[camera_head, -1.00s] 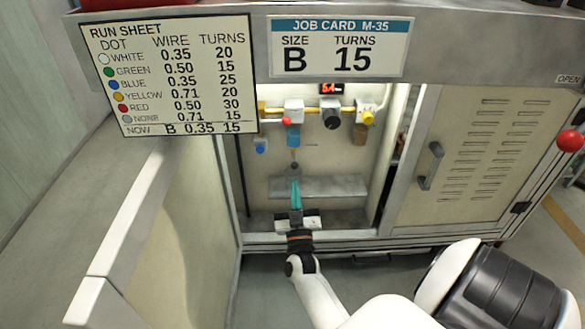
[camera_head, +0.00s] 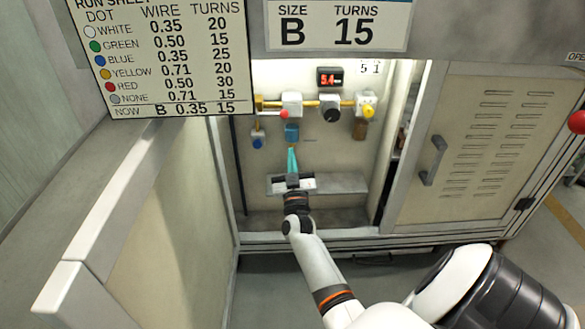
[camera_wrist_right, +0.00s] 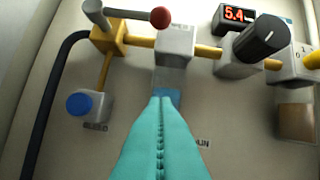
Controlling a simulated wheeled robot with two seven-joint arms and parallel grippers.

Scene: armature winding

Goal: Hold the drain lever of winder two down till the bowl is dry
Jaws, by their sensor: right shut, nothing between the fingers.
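The blue bowl (camera_head: 292,131) hangs under a grey block on the yellow pipe inside the open cabinet. It also shows in the wrist view (camera_wrist_right: 167,96), partly covered by my fingers. My right gripper (camera_head: 292,150) is shut and empty. Its teal fingers point up, with the tips (camera_wrist_right: 161,100) just below or at the bowl's underside; contact cannot be told. The drain lever cannot be made out; my fingers cover the area under the bowl. A partly covered label ending in "IN" shows beside the fingers. The water level in the bowl cannot be read. My left gripper is not in view.
A red-knobbed handle (camera_wrist_right: 159,17), a blue bleed knob (camera_wrist_right: 79,104), a black dial (camera_head: 330,114) and a yellow knob (camera_head: 368,111) sit close around. A red display (camera_head: 330,77) reads 5.4. A grey ledge (camera_head: 345,183) lies below. The open door (camera_head: 170,200) stands left.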

